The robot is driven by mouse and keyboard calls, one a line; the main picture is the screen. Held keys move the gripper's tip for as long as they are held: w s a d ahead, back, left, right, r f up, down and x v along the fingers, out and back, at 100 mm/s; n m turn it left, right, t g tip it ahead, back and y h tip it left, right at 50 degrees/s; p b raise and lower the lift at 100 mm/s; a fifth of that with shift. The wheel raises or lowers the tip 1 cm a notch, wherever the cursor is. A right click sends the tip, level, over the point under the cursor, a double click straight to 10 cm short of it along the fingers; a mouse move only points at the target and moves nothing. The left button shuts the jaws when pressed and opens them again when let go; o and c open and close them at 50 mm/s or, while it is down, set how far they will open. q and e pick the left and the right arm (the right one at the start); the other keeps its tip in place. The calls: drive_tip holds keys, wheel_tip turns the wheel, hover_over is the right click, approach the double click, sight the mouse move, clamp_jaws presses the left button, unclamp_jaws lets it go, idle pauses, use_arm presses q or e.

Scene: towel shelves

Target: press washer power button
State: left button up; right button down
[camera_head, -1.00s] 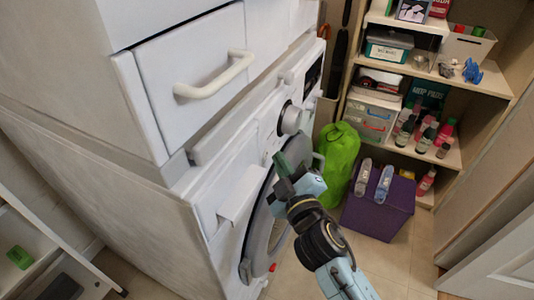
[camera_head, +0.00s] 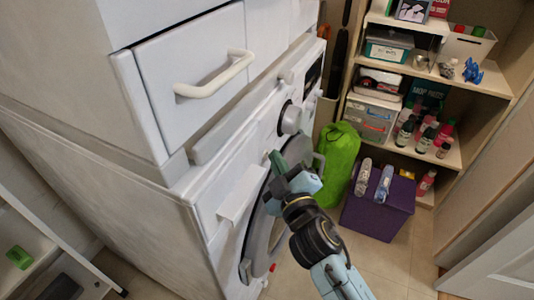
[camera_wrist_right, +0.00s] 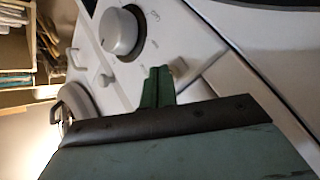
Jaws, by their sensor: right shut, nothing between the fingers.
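The white washer (camera_head: 222,198) stands at the left under a white drawer unit. Its large round dial (camera_head: 290,118) shows on the front panel and also in the wrist view (camera_wrist_right: 120,32). A small round light-coloured button (camera_wrist_right: 178,66) sits right beside my fingertips in the wrist view; I cannot tell whether they touch it. My right gripper (camera_head: 277,162) has green fingers, shut and empty, close to the panel below the dial and above the round door (camera_head: 258,240). The fingers also show in the wrist view (camera_wrist_right: 158,86). My left gripper is not in view.
A drawer with a white handle (camera_head: 215,76) projects above the washer. A green bag (camera_head: 338,158) and a purple box (camera_head: 376,215) stand on the floor behind my right arm. Shelves (camera_head: 440,155) with bottles and boxes fill the back right.

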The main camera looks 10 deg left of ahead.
drive_tip(key=shift+a, duration=0.15)
idle(0.4)
drive_tip(key=shift+s+d+p, duration=0.2)
drive_tip(key=shift+d+p, duration=0.1)
drive_tip(key=shift+d, duration=0.3)
drive_tip(key=shift+d, duration=0.1)
drive_tip(key=shift+s+d+p, duration=0.3)
drive_tip(key=shift+d+p, duration=0.05)
drive_tip(key=shift+d, duration=0.55)
drive_tip(key=shift+s+d+p, duration=0.3)
drive_tip(key=shift+d+p, duration=0.05)
drive_tip(key=shift+d, duration=0.6)
drive_tip(key=shift+s+d+p, duration=0.3)
drive_tip(key=shift+d+p, duration=0.05)
drive_tip(key=shift+d, duration=0.55)
